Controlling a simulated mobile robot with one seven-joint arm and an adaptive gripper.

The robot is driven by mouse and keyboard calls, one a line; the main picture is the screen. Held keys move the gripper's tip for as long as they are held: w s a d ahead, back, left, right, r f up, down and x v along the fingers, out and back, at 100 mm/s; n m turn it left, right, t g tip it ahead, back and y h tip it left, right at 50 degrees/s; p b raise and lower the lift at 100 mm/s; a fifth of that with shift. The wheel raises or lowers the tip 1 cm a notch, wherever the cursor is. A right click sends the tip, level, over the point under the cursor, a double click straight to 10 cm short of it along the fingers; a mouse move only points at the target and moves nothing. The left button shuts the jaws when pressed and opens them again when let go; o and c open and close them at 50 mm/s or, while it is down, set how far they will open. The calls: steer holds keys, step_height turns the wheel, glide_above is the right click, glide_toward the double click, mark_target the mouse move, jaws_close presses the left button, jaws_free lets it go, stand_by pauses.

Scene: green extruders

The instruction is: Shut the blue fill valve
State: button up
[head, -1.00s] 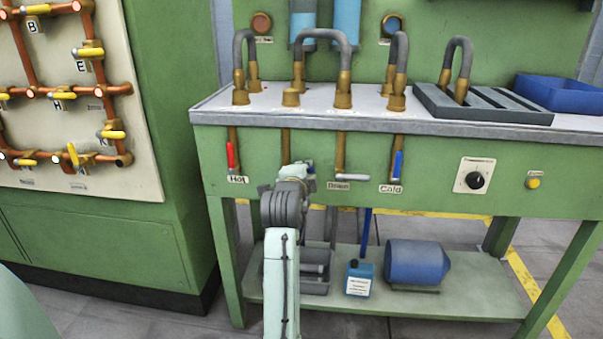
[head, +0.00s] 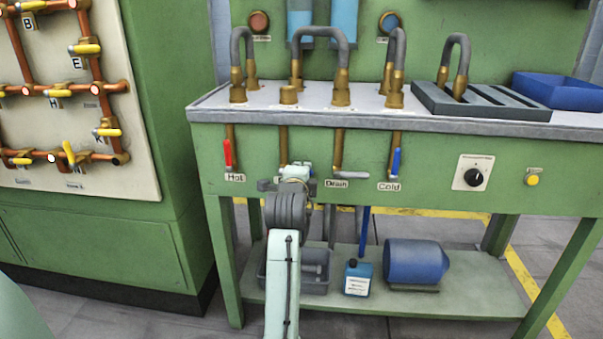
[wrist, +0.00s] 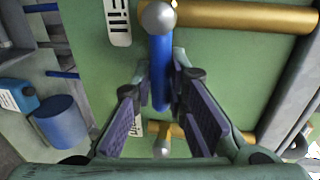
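The fill valve's blue lever (wrist: 159,70) hangs from a silver ball joint at the top of the wrist view. It stands roughly at right angles to its brass pipe (wrist: 245,15), beside the "Fill" label (wrist: 118,20). My gripper (wrist: 160,68) is open, with one finger on either side of the lever. A gap shows between the lever and the fingers. In the head view, my gripper (head: 297,170) is at the bench's front panel, between the red hot lever (head: 227,152) and the drain lever (head: 350,174). There my arm hides the fill lever.
The blue cold lever (head: 396,161) is farther right, pointing up. The green bench (head: 430,150) has a low shelf (head: 465,290) with a blue bottle (head: 358,277) and blue cylinder (head: 415,262). A pipe panel (head: 120,180) stands at left.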

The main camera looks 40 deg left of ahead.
steer(key=shift+o, duration=0.8)
steer(key=v, duration=1.2)
